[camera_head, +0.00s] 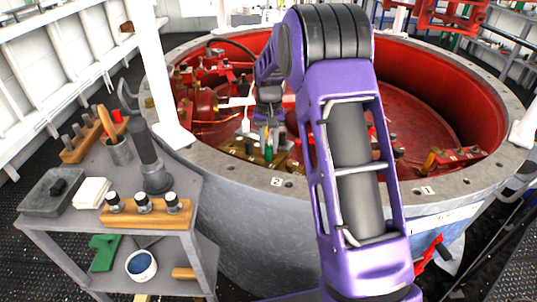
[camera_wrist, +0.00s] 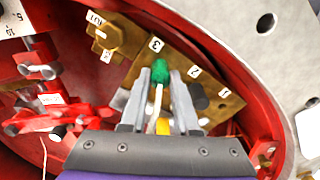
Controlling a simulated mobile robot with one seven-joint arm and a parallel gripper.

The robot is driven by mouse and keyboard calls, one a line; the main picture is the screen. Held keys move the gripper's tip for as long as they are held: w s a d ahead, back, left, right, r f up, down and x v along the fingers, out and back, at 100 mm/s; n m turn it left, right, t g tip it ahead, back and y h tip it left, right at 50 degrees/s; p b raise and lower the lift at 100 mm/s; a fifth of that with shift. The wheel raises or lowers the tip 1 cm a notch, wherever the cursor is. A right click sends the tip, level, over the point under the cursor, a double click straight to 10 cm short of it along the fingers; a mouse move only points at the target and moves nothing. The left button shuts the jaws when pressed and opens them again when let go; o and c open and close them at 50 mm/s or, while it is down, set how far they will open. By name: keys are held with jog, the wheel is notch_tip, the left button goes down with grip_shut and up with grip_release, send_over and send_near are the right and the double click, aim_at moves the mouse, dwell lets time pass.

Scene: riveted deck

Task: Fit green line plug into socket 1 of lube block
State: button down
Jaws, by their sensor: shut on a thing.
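The green line plug (camera_wrist: 160,70) is between the fingers of my gripper (camera_wrist: 159,84) in the wrist view, with a pale line trailing back from it. My gripper is shut on it. The brass lube block (camera_wrist: 228,103) lies beyond, with tags 3, 2 and 1 running from upper left to lower right. The plug appears near tag 3, away from tag 1; I cannot tell if it touches the block. A dark plug sits near tag 2. Socket 1 is not clearly seen. In the head view the plug (camera_head: 268,152) shows small above the block (camera_head: 237,149), inside the drum.
The red-lined drum (camera_head: 455,105) has a thick grey rim around the block. Red valves and pipes crowd its left inside. Another brass fitting (camera_wrist: 122,38) sits left of tag 3. A grey tool cart (camera_head: 70,215) with bottles and a wooden rack stands outside at left.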

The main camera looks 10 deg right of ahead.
jog(key=shift+r, duration=0.1)
jog(key=shift+r+p, duration=1.8)
jog(key=shift+r, duration=0.4)
